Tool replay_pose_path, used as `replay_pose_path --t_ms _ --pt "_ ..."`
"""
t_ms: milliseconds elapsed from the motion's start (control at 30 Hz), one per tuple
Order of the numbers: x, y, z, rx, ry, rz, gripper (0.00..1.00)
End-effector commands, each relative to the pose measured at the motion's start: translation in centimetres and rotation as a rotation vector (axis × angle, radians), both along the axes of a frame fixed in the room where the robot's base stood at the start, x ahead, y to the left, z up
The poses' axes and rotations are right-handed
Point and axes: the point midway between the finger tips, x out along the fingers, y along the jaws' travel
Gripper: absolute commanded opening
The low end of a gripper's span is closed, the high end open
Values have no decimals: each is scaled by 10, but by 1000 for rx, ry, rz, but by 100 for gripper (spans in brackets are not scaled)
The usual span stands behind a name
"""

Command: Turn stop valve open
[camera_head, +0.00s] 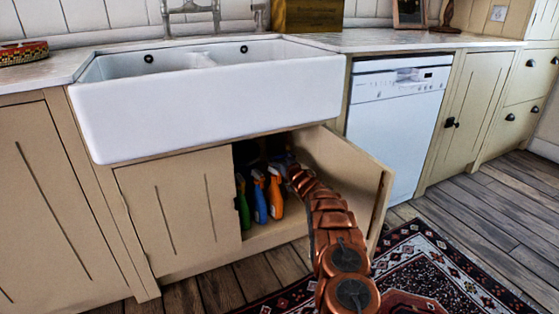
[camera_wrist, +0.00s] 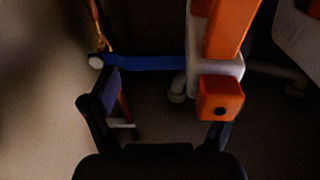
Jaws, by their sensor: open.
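In the wrist view, a narrow blue bar (camera_wrist: 150,62) with a round white end runs across the upper middle, beside the lower end of a copper-coloured pipe (camera_wrist: 97,25). It looks like the stop valve's lever, but its body is not clear. My gripper (camera_wrist: 163,105) is open just below the bar, with nothing clearly held. The left finger is close to the bar's left part; contact cannot be told. In the head view my arm reaches into the open cupboard under the sink (camera_head: 235,98), and the valve is hidden in the dark.
An orange-and-white spray bottle (camera_wrist: 232,30) crowds the right finger in the wrist view. Green (camera_head: 242,205), blue (camera_head: 260,200) and orange (camera_head: 276,195) bottles stand left of my arm. The open cupboard door (camera_head: 350,170) is close on its right. A patterned rug (camera_head: 430,262) lies in front.

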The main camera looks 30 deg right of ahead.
Motion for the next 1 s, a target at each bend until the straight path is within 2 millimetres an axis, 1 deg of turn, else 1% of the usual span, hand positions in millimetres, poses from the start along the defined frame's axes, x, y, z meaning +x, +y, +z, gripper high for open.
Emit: replay_pose_path --t_ms 433,1000 --pt "2 0 -1 1 2 -2 86" --pt "3 1 -1 1 2 1 26"
